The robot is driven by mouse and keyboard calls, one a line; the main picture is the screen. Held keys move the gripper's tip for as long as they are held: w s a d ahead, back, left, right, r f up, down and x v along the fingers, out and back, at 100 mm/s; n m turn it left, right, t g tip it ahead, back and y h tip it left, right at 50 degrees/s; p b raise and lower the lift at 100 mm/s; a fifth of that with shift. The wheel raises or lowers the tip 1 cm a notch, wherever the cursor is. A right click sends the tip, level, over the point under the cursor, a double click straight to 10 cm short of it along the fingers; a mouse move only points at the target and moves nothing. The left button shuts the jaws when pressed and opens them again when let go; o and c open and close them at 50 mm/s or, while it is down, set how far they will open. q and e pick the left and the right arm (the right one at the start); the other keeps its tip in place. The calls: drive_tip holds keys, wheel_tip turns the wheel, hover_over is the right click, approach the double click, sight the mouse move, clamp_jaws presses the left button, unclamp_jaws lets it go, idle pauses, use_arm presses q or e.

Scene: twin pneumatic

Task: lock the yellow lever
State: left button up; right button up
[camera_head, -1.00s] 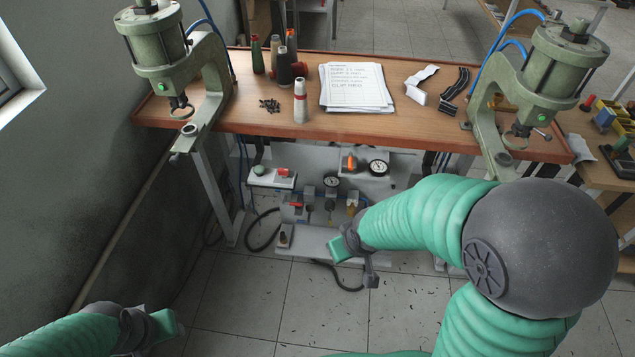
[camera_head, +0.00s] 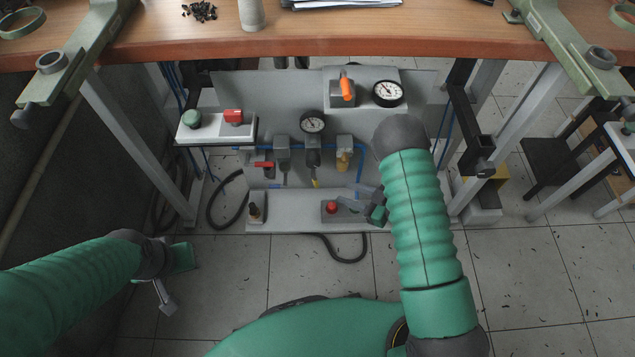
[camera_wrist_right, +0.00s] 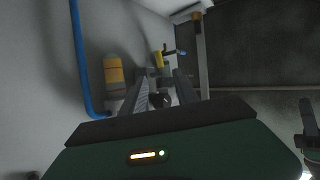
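Under the bench, a grey pneumatic panel (camera_head: 290,100) carries several valves. A small yellow-tipped lever (camera_head: 315,183) hangs below the middle unit, and a yellow part (camera_head: 344,160) sits to its right. I cannot tell for sure which is the task's lever. My right gripper (camera_head: 358,202) is in front of the lower right of the panel, beside a red button. In the right wrist view, its fingers (camera_wrist_right: 161,82) are apart with a gap; a yellow piece (camera_wrist_right: 158,60) shows beyond them and a yellow cylinder (camera_wrist_right: 114,70) to the left. My left gripper (camera_head: 168,298) hangs low at the left, away from the panel.
A red lever (camera_head: 264,165), an orange lever (camera_head: 346,88), two gauges and a red button (camera_head: 331,207) are nearby. A button box (camera_head: 215,125) is at the left. The wooden bench top (camera_head: 290,38) is above. A black hose (camera_head: 345,248) lies on the open floor.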

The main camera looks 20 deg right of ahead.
sight(316, 183)
drive_tip(key=b+x, duration=0.1)
drive_tip(key=x, duration=0.3)
drive_tip(key=b+x, duration=0.2)
drive_tip(key=x, duration=0.2)
drive_tip(key=b+x, duration=0.1)
drive_tip(key=x, duration=0.3)
drive_tip(key=shift+w+f+b, duration=0.1)
drive_tip(key=shift+f+b, duration=0.2)
drive_tip(key=shift+f, duration=0.15)
drive_tip(key=shift+w+a, duration=0.35)
clamp_jaws()
